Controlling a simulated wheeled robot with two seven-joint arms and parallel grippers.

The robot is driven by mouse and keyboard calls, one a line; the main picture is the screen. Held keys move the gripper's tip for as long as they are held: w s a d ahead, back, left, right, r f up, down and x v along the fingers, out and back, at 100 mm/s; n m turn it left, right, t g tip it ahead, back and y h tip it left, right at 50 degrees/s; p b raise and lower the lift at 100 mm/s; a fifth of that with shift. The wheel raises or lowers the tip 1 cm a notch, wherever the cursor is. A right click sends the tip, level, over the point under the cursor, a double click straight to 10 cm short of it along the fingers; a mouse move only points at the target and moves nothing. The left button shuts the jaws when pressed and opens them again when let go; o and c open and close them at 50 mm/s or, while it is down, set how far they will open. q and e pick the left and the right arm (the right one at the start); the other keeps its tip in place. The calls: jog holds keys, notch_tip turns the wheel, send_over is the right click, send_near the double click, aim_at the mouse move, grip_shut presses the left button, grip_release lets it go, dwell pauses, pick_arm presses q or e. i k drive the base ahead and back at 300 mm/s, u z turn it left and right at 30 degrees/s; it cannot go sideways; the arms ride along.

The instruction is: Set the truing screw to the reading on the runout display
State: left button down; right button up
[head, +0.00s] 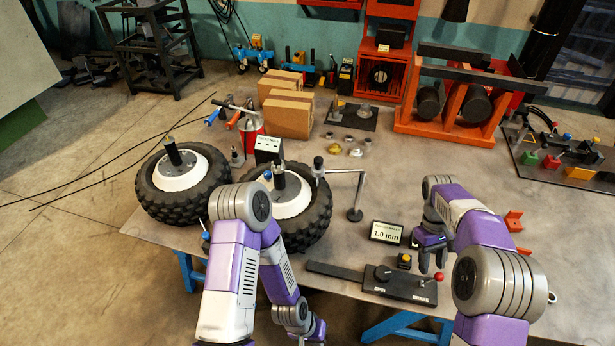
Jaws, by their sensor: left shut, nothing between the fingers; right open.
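The runout display (386,232) stands on the table and reads 1.0 mm. In front of it lies a dark panel (405,288) with a black knob (384,272) and a red-balled lever (440,277). My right gripper (432,261) is open and empty, pointing down just above the panel's right end, beside the lever. My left gripper (312,332) is low at the bottom edge, in front of the table, shut and empty; its fingertips are barely visible.
Two knobbly tyres, one at left (160,205) and one in the middle (317,222), lie on the table; a gauge stand (355,213) reaches the middle one. Cardboard boxes (288,115) stand farther back. Orange brackets (513,221) lie right.

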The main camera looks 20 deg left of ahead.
aim_at(267, 175)
jog(key=u, duration=1.55)
jog(key=i, duration=1.15)
jog(key=z, duration=0.15)
